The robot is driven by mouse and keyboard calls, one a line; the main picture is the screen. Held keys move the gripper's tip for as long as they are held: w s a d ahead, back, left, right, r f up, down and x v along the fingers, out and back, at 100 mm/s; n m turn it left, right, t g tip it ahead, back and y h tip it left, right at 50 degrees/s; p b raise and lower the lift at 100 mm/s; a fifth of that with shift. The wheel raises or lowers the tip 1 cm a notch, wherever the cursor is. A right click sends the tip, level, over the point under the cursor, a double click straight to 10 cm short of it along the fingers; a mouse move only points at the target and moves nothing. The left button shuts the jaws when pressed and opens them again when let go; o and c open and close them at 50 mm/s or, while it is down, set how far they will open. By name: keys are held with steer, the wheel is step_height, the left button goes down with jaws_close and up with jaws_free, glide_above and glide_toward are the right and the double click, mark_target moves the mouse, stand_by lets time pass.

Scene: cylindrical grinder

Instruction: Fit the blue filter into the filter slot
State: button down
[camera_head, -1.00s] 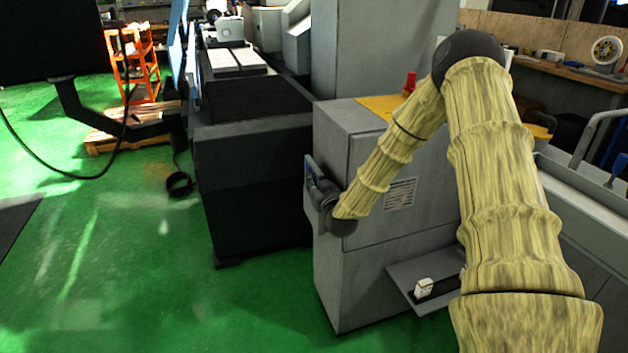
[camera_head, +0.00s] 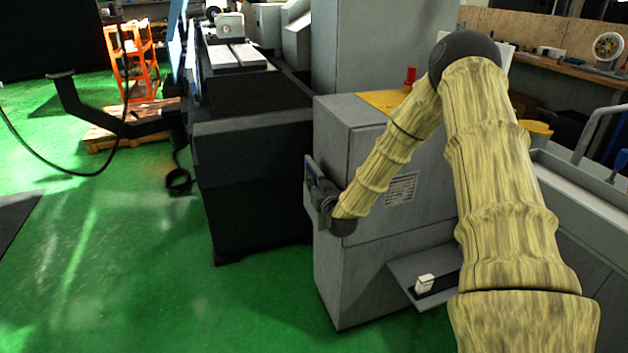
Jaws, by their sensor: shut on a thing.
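My gripper (camera_head: 318,186) is at the left side of the grey cabinet (camera_head: 352,258), near its upper left edge. It is shut on the blue filter (camera_head: 309,180), of which only a thin, upright, dark blue-grey edge shows. The filter is close to the cabinet's left side. I cannot tell whether it touches the cabinet.
A dark machine bed (camera_head: 255,185) stands just left of the cabinet. A small shelf (camera_head: 405,275) with a white block (camera_head: 424,284) juts from the cabinet front. A red knob (camera_head: 410,75) is on top. Green floor (camera_head: 110,270) is open at left.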

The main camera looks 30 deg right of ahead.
steer(key=shift+f+b, duration=0.7)
steer(key=shift+f, duration=0.4)
steer(key=c, duration=1.4)
jaws_free()
steer(key=shift+f, duration=0.1)
steer(key=shift+o, duration=0.2)
steer(key=shift+s, duration=0.1)
steer(key=v, duration=1.2)
steer(key=s+a+f+n+g+y, duration=0.1)
steer(key=s+a+f+g+y, duration=0.35)
steer(key=a+f, duration=0.8)
steer(key=s+a+f+n+g, duration=0.1)
steer(key=s+a+f+g, duration=0.3)
steer(key=s+f, duration=0.45)
steer(key=s+a+f+g, duration=0.3)
steer(key=s+a+f, duration=0.1)
steer(key=s+f, duration=0.4)
steer(key=s+a+f+g, duration=0.2)
steer(key=s+a+g, duration=0.1)
steer(key=s, duration=0.7)
steer(key=s+a+f+g, duration=0.2)
steer(key=s+g, duration=0.1)
steer(key=s, duration=0.7)
step_height(320, 180, up, 14)
steer(key=p, duration=1.4)
steer(key=shift+w+r+p, duration=0.15)
steer(key=shift+r+p, duration=0.1)
steer(key=shift+p, duration=0.1)
